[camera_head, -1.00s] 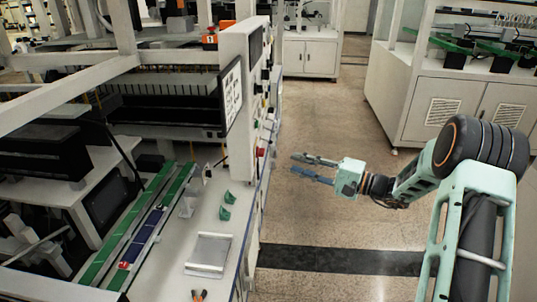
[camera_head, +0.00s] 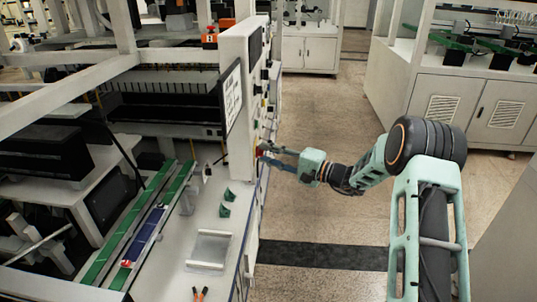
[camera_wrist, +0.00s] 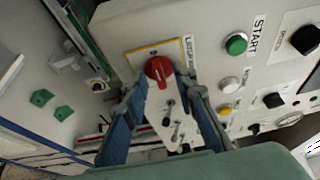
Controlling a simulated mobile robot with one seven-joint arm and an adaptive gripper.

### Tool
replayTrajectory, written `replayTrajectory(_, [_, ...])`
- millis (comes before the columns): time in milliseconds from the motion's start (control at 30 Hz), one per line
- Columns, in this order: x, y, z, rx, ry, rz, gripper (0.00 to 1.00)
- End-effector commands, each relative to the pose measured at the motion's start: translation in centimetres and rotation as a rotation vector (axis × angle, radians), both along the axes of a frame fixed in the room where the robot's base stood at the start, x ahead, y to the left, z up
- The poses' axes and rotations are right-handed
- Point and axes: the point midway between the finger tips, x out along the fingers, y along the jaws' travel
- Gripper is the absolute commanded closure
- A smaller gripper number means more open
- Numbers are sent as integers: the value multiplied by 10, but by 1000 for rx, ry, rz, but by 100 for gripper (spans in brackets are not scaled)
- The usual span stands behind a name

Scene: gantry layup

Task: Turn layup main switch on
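The main switch is a red rotary knob (camera_wrist: 158,70) on a yellow-edged plate, with a partly readable "LAYUP MAIN" label (camera_wrist: 188,50) beside it. It sits on the face of the pale control panel (camera_wrist: 120,30). My gripper (camera_head: 268,155) is at the panel's right-hand face in the head view. In the wrist view its two blue-grey fingers are apart, one on each side of the knob, with the tips close to it. Whether they touch the knob cannot be told. In the head view the fingers partly hide the knob.
A green START button (camera_wrist: 236,43), a white button (camera_wrist: 230,84) and black knobs (camera_wrist: 274,100) are close by on the panel. Green brackets (camera_head: 227,202) and a grey tray (camera_head: 209,248) lie on the bench. The aisle floor (camera_head: 320,110) is clear.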

Motion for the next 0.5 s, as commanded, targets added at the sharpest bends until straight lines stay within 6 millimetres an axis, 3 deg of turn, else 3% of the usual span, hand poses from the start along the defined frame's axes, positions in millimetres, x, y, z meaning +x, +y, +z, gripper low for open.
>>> replayTrajectory(67, [0,0,0,0,0,0,76])
replayTrajectory(300, [0,0,0,0,0,0,100])
replayTrajectory(500, [0,0,0,0,1,0,100])
